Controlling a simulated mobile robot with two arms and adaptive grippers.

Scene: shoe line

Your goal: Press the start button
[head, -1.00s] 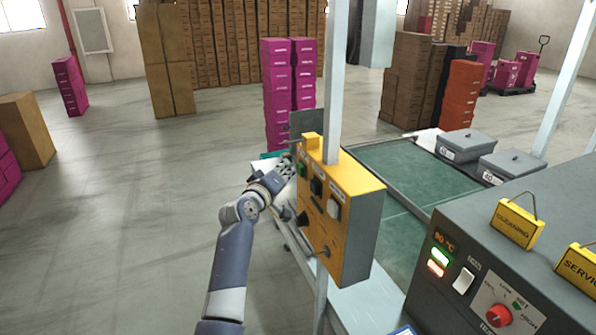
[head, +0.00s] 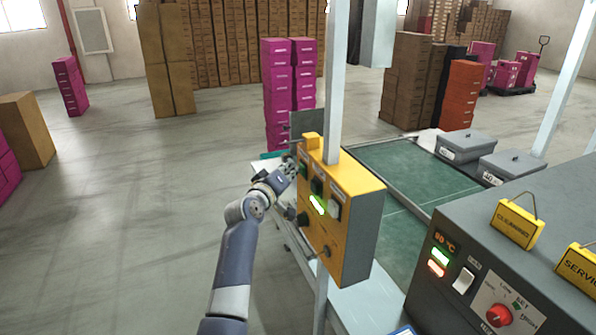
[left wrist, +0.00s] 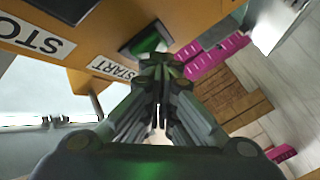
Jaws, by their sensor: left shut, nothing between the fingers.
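The yellow control box (head: 345,215) is mounted on a pale post. Its green start button (head: 303,168) is at the upper left of the front face. In the left wrist view the green button (left wrist: 148,42) shows beside a START label (left wrist: 114,68), with a STOP label (left wrist: 35,35) further left. My left gripper (head: 290,161) is shut and empty, its fingertips right at the start button. The fingertips (left wrist: 160,62) partly overlap the button in the left wrist view; I cannot tell whether they touch it. A bar lamp (head: 317,204) on the box glows green.
A green conveyor (head: 410,168) with grey lidded boxes (head: 466,145) lies behind the control box. A grey machine (head: 560,230) with a red knob (head: 499,315) stands at the right. Magenta boxes (head: 278,95) are stacked behind. The floor at the left is open.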

